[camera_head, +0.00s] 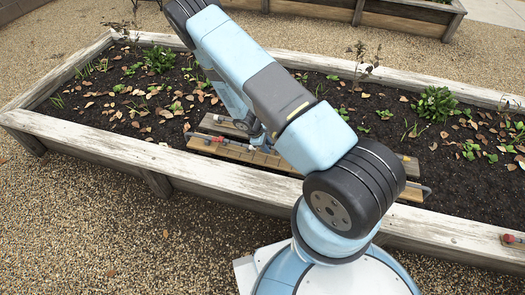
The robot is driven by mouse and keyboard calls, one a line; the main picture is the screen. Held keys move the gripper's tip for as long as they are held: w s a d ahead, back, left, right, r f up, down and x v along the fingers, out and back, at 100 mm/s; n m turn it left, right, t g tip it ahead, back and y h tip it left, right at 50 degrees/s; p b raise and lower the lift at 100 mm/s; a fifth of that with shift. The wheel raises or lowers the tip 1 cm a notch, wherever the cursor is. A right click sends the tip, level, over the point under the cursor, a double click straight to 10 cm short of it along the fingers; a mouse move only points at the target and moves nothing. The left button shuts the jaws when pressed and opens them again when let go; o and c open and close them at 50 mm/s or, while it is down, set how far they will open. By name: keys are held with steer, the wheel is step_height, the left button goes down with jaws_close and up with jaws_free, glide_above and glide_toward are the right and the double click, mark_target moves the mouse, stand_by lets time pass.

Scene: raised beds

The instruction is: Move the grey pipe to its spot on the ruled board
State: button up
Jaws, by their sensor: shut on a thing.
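The wooden board (232,154) lies on the soil of the raised bed, pale brown and slatted. My arm crosses over it and hides its middle; its right part (409,192) shows beyond the arm. My gripper (262,143) is low over the left part of the board, small and partly hidden behind my arm. It is shut on a thin grey piece that looks like the grey pipe (201,136), which lies along the board with its left end showing. A small reddish part (221,140) shows near it. Ruled marks on the board are too small to make out.
The raised bed has a weathered timber rim (120,143). Soil with dry leaves and green plants (437,103) surrounds the board. A red-and-grey fitting (511,239) sits on the front rim at far right. Gravel lies in front; another bed stands behind.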

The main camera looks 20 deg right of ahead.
steer(key=w+f, duration=0.2)
steer(key=f, duration=0.1)
steer(key=shift+w+a+f, duration=0.15)
steer(key=shift+w+a, duration=0.2)
steer(key=shift+w+f, duration=0.1)
steer(key=shift+f, duration=1.5)
steer(key=o, duration=1.1)
steer(key=shift+a, duration=0.1)
